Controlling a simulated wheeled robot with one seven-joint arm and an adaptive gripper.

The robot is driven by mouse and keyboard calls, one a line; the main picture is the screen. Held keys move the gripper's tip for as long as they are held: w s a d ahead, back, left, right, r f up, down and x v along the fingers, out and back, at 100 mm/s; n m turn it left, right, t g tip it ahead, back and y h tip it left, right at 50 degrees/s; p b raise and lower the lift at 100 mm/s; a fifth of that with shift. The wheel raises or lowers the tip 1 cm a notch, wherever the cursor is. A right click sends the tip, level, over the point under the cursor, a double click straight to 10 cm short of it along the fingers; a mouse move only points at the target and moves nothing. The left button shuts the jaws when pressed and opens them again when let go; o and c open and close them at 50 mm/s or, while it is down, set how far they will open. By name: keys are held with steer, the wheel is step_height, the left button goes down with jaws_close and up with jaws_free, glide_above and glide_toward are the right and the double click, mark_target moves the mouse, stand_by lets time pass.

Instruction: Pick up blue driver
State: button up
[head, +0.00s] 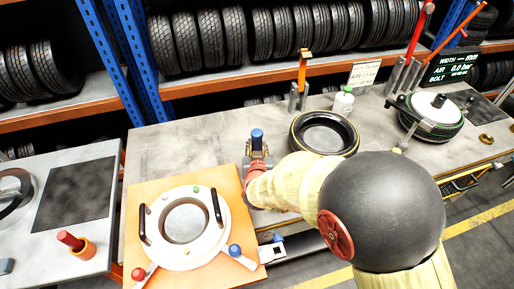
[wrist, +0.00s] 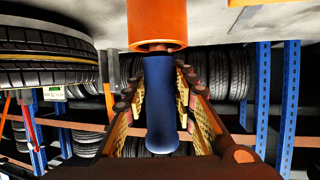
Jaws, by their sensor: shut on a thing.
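The blue driver (head: 257,135) stands upright at the back of the workbench, its blue top showing above my gripper (head: 257,152). In the wrist view, its long blue handle (wrist: 162,105) lies between the two fingers of my gripper (wrist: 165,115), which is shut on it. An orange cylindrical holder (wrist: 157,25) is at the handle's end in that view, and a dark ring shows where they meet. My gripper hides the driver's lower part in the head view. I cannot tell whether the driver is seated in the holder or slightly raised.
A white ring fixture (head: 165,243) on an orange board (head: 145,198) is in front. A black tyre (head: 324,134) lies right of my gripper, near a white bottle (head: 343,100). A red driver (head: 70,240) stands at left. Tyre racks line the back.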

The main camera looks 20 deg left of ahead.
steer(key=shift+c, duration=1.2)
